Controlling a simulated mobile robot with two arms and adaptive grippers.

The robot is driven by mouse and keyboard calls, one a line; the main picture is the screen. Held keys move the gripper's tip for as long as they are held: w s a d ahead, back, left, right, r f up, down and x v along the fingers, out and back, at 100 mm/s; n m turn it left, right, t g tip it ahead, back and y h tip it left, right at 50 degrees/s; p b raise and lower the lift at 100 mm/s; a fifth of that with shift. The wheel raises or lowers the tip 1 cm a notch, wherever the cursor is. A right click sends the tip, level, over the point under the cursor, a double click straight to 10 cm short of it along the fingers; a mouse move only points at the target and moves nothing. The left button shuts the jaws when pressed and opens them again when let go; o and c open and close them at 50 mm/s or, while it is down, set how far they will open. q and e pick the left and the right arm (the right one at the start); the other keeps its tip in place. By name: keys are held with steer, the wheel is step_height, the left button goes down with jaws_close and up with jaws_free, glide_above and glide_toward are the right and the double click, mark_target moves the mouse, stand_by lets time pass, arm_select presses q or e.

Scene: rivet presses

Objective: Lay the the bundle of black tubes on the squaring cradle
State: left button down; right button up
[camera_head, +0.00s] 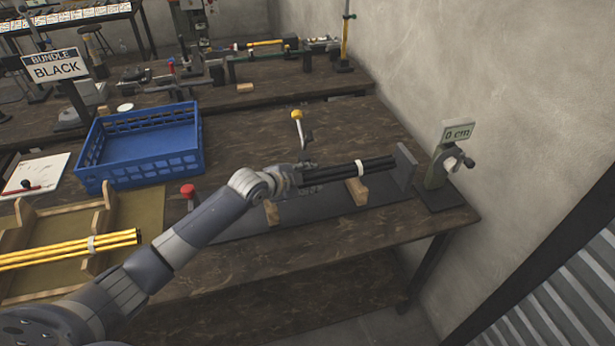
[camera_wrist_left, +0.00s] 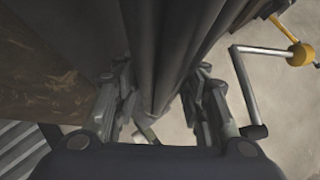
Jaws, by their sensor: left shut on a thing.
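The bundle of black tubes (camera_head: 378,163) lies roughly level, tied with a white band, in the head view. My left gripper (camera_head: 293,179) is shut on its left part; the wrist view also shows the dark tubes (camera_wrist_left: 160,45) between the two fingers. The squaring cradle has a dark base plate (camera_head: 325,208), two wooden rests and an upright grey end plate (camera_head: 404,168). The bundle is over the cradle, its right end close to the end plate. I cannot tell whether it touches the right wooden rest (camera_head: 357,191). My right gripper is out of view.
A blue crate (camera_head: 140,166) stands left behind my arm. Yellow tubes (camera_head: 70,250) lie on a wooden rack at left. A crank with a yellow knob (camera_head: 297,115) rises behind the cradle.

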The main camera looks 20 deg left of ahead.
arm_select(q)
steer(key=shift+r, duration=0.2)
stand_by(1.0)
steer(key=shift+p, duration=0.65)
stand_by(0.6)
steer(key=shift+f+b, duration=0.95)
steer(key=shift+f, duration=0.55)
steer(key=c, duration=0.9)
jaws_free()
steer(key=shift+s, duration=0.1)
steer(key=shift+f, duration=0.1)
steer(key=shift+s+f, duration=0.1)
steer(key=shift+f, duration=0.2)
steer(key=v, duration=1.2)
steer(key=shift+r, duration=0.3)
